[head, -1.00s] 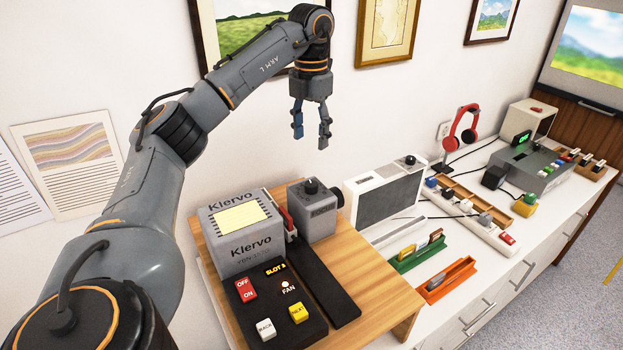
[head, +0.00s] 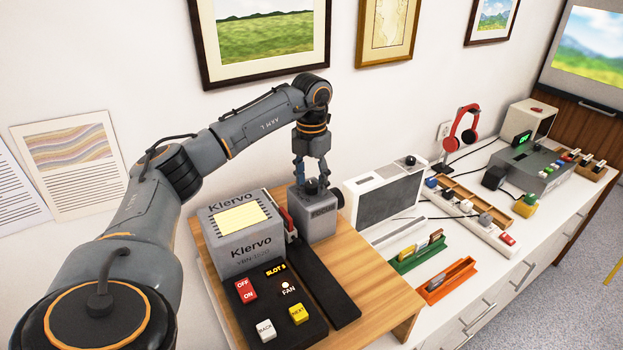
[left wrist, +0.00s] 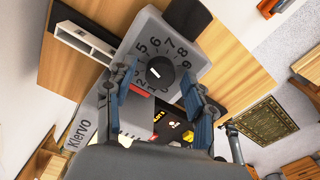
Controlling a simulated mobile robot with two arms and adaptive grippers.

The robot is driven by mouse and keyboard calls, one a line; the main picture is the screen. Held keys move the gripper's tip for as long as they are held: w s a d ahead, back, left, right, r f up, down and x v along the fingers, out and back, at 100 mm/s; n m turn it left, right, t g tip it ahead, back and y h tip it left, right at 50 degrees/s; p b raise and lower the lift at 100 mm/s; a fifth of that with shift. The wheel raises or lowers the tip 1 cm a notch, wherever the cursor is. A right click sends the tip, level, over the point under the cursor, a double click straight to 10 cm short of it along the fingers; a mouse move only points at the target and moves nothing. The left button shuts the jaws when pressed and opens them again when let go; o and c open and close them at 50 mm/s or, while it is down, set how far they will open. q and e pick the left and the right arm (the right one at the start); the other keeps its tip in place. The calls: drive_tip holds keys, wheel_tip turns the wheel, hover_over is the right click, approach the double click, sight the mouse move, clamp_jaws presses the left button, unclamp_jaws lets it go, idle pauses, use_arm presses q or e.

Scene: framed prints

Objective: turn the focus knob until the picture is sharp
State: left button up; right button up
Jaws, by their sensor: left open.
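The focus knob (left wrist: 159,71) is a dark round knob with a white pointer line, on top of a grey box (head: 318,222) ringed with numbers in the left wrist view. The box belongs to the grey Klervo projector (head: 240,236) on a wooden board. My left gripper (head: 311,183) points down over the knob, its blue-grey fingers open on either side of it. In the left wrist view the fingers (left wrist: 160,88) stand apart with the knob between and just beyond them. The projected picture (head: 590,55) at the upper right looks blurred. My right gripper is not in view.
The control panel (head: 282,334) with OFF/ON, BACK and NEXT buttons lies in front. A white speaker-like box (head: 385,200) stands right of the knob box. Orange (head: 447,281) and green (head: 416,254) racks lie further right. Framed prints hang on the wall behind.

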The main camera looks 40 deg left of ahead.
sight(312, 184)
use_arm(q)
drive_tip(key=shift+c, duration=0.4)
clamp_jaws()
drive_tip(key=shift+r+m+p, duration=0.1)
drive_tip(key=shift+m+p, duration=0.25)
drive_tip(key=shift+m, duration=0.75)
drive_tip(key=m, duration=0.3)
drive_tip(key=shift+o, duration=0.4)
unclamp_jaws()
wheel_tip(312, 184, up, 12)
